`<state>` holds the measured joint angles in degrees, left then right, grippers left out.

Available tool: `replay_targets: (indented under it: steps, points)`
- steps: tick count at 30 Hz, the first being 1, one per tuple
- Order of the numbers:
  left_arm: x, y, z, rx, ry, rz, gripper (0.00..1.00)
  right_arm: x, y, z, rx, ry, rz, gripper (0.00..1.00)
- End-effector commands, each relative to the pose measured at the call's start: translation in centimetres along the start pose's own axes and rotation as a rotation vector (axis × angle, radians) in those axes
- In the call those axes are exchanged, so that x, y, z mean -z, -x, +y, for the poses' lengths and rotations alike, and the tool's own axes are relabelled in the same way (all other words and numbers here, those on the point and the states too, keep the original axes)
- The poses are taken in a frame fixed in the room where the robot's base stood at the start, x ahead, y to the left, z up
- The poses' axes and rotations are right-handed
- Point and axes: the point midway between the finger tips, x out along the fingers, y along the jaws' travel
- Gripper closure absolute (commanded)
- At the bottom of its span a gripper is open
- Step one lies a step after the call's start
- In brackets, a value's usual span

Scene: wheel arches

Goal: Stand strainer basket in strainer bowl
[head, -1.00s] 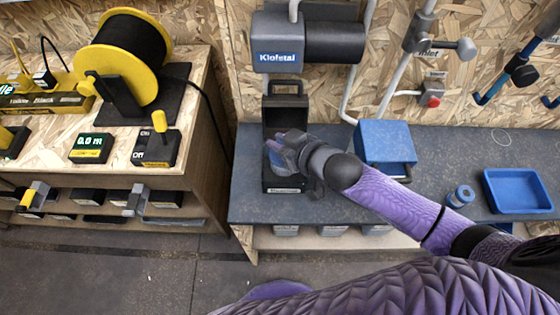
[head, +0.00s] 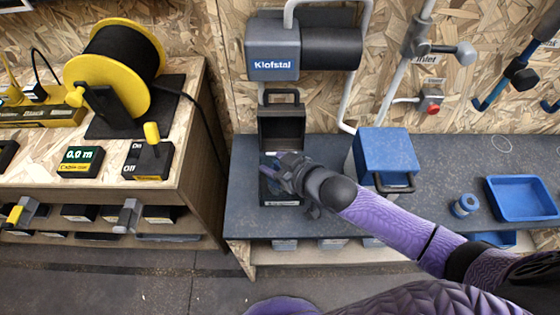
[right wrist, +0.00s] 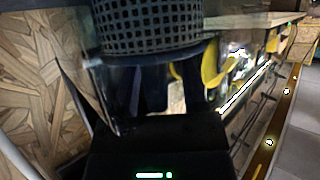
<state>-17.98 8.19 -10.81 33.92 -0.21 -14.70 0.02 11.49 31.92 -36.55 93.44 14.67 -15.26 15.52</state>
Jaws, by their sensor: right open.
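The strainer basket (right wrist: 150,28), a dark mesh cylinder, stands upright at the top of the right wrist view. A dark blue rim shows directly under it. Below and around this is a clear wall, apparently the strainer bowl (right wrist: 112,92); how deep the basket sits in it I cannot tell. My right gripper (head: 278,170) is open, close beside these parts, over the dark open case on the bench. In the head view the gripper hides most of the basket and bowl. My left gripper is not in view.
The open case's raised lid (head: 282,126) stands behind the gripper. A blue box (head: 386,152) is close on the right, with a blue ring-shaped part (head: 465,205) and a blue tray (head: 522,198) farther right. A Klofstal unit (head: 274,50) hangs above. Bench between box and tray is mostly clear.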

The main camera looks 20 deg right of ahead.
Motion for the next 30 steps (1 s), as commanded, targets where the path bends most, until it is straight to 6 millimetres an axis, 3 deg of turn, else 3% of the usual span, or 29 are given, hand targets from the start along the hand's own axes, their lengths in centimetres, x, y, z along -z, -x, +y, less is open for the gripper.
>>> replay_targets:
  steps: [4,12,16,21,30]
  points:
    - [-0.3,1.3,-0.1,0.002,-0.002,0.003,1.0,0.5,1.9,0.0,-0.001,0.0,-0.001,0.45]
    - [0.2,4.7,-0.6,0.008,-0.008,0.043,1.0,0.6,8.7,0.0,-0.001,0.0,-0.002,0.45]
    - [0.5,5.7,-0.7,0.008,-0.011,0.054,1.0,0.4,11.1,0.0,-0.001,-0.001,-0.002,0.45]
    - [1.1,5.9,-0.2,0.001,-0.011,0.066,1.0,0.2,12.1,0.0,0.0,-0.001,0.0,0.45]
    - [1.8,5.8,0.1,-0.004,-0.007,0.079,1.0,0.1,12.1,0.0,0.0,-0.001,0.0,0.45]
